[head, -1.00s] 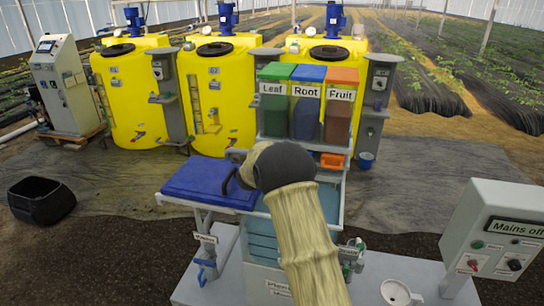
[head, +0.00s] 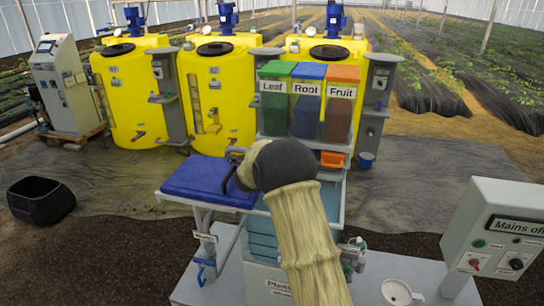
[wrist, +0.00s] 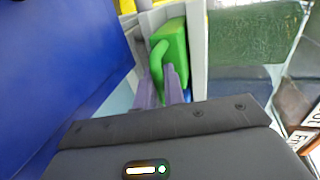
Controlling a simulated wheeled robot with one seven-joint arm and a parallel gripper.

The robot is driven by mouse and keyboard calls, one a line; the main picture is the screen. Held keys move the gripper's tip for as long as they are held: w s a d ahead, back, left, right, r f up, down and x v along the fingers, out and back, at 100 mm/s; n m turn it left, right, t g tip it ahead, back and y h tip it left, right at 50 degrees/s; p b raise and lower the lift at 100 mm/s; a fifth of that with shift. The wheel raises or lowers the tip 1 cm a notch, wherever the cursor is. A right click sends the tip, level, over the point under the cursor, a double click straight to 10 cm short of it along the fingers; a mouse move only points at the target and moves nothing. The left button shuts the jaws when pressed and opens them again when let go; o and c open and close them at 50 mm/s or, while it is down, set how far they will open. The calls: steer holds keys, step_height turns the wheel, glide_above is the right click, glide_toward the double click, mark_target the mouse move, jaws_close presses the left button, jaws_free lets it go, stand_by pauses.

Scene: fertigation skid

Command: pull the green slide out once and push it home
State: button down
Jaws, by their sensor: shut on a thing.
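The green slide (wrist: 174,42) shows in the wrist view as a bright green block with a curved handle. My gripper (wrist: 162,78) has its two grey-purple fingers shut on that handle, one on each side. In the head view my arm and dark wrist cover the slide and the fingers, under the green Leaf hopper (head: 273,104). How far the slide stands out from its housing I cannot tell.
The blue Root hopper (head: 307,106) and brown Fruit hopper (head: 341,108) stand right of Leaf. An orange slide (head: 332,159) sits under Fruit. A blue lid (head: 208,182) lies close to my wrist's left. A grey control box (head: 495,235) stands at right.

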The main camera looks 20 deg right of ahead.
steer(key=s+a, duration=0.1)
steer(key=s+b, duration=0.1)
steer(key=s, duration=0.1)
steer(key=s+a+b, duration=0.1)
steer(key=shift+s+a, duration=0.3)
stand_by(0.4)
steer(key=shift+w+d+r+p, duration=0.1)
steer(key=shift+w+d+p, duration=0.1)
steer(key=shift+w+d, duration=0.55)
steer(key=shift+w+d+f+p, duration=0.1)
steer(key=shift+w+d+p, duration=0.2)
steer(key=shift+w, duration=0.85)
steer(key=shift+w+d+r+p, duration=0.15)
steer(key=shift+w+d, duration=0.4)
steer(key=shift+w, duration=0.4)
steer(key=c, duration=1.3)
jaws_free()
steer(key=shift+w, duration=0.1)
